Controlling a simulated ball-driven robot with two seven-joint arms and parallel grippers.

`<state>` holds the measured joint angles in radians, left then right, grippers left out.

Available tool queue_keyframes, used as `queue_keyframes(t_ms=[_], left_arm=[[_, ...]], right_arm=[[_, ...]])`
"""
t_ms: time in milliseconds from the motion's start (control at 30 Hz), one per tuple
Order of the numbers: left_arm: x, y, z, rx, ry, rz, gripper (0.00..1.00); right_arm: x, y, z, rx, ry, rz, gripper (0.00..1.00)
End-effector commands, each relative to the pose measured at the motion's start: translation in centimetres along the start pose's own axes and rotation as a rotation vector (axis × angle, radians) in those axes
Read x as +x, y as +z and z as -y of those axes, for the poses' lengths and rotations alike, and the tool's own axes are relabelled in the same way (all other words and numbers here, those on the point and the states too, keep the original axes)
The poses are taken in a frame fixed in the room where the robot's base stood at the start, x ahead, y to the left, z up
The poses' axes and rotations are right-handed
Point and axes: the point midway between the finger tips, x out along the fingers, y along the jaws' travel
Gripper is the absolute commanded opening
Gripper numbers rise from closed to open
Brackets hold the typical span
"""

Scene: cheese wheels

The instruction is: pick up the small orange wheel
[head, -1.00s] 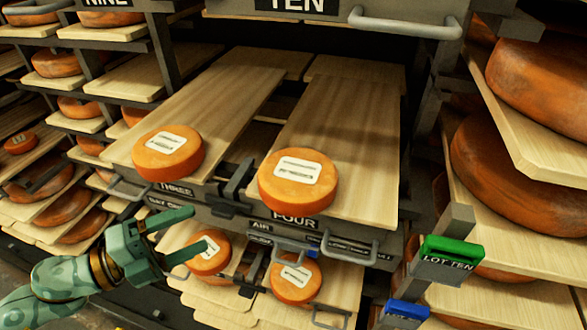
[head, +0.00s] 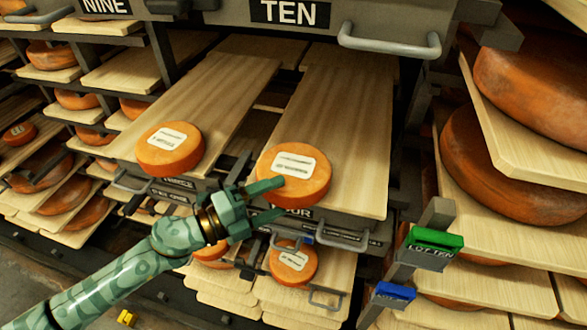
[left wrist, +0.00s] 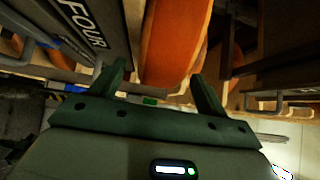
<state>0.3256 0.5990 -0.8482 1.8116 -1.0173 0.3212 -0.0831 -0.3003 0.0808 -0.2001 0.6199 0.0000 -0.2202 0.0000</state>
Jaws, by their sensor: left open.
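A small orange wheel (head: 310,188) with a white label lies flat at the front end of the right-hand board, above the FOUR sign. A similar orange wheel (head: 168,155) lies on the left-hand board. My left gripper (head: 278,198) is open and empty at the front left of the right-hand wheel, and its upper finger overlaps that wheel in the head view. In the left wrist view, an orange wheel (left wrist: 172,42) shows ahead between the spread fingers (left wrist: 158,75). I cannot tell whether a finger touches it. My right gripper is not in view.
Two more orange wheels, one (head: 293,263) clear and one partly hidden by my arm, sit on boards below. A grey bar handle (head: 345,238) juts out below the right-hand board (head: 345,130). Racks of larger wheels (head: 510,165) stand at right. The board behind the wheel is bare.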

Motion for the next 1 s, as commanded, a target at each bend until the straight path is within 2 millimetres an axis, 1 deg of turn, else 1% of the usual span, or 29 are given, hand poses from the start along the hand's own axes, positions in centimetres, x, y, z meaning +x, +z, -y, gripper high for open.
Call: queue_keyframes(t_ms=[33, 100, 300, 333, 367, 400, 467, 500, 567, 600, 633, 867, 1000], left_arm=[[0.6, 0.0, 0.2, 0.001, -0.001, 0.001, 0.75], [1.0, 0.0, 0.1, 0.001, 0.001, 0.0, 0.75], [1.0, 0.0, 0.0, 0.001, 0.002, 0.001, 0.75], [1.0, 0.0, 0.0, 0.001, 0.001, 0.001, 0.7], [1.0, 0.0, 0.0, 0.001, 0.001, 0.001, 0.62], [1.0, 0.0, 0.0, 0.001, 0.001, 0.001, 0.5], [1.0, 0.0, 0.0, 0.001, 0.001, 0.001, 0.34], [1.0, 0.0, 0.0, 0.001, 0.001, 0.001, 0.23], [1.0, 0.0, 0.0, 0.001, 0.001, 0.001, 0.06], [1.0, 0.0, 0.0, 0.001, 0.001, 0.001, 0.0], [1.1, 0.1, 0.3, 0.004, -0.004, 0.0, 0.0], [1.1, 0.1, 0.3, 0.004, -0.003, 0.0, 0.0], [1.1, 0.1, 1.0, 0.005, -0.004, 0.0, 0.0]], right_arm=[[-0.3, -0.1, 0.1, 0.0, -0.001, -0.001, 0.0], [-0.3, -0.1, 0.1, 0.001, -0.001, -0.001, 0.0], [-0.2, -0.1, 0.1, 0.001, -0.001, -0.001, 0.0], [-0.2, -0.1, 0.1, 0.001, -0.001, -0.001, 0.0], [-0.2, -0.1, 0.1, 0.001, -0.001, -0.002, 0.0], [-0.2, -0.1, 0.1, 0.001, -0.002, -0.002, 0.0], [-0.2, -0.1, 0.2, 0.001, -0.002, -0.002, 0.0], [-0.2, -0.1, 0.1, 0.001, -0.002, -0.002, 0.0], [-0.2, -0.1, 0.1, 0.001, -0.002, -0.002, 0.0], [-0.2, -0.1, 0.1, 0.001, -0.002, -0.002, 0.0], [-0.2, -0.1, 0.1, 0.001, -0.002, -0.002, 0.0], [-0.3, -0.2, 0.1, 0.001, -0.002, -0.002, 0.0], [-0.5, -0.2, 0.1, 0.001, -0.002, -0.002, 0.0]])
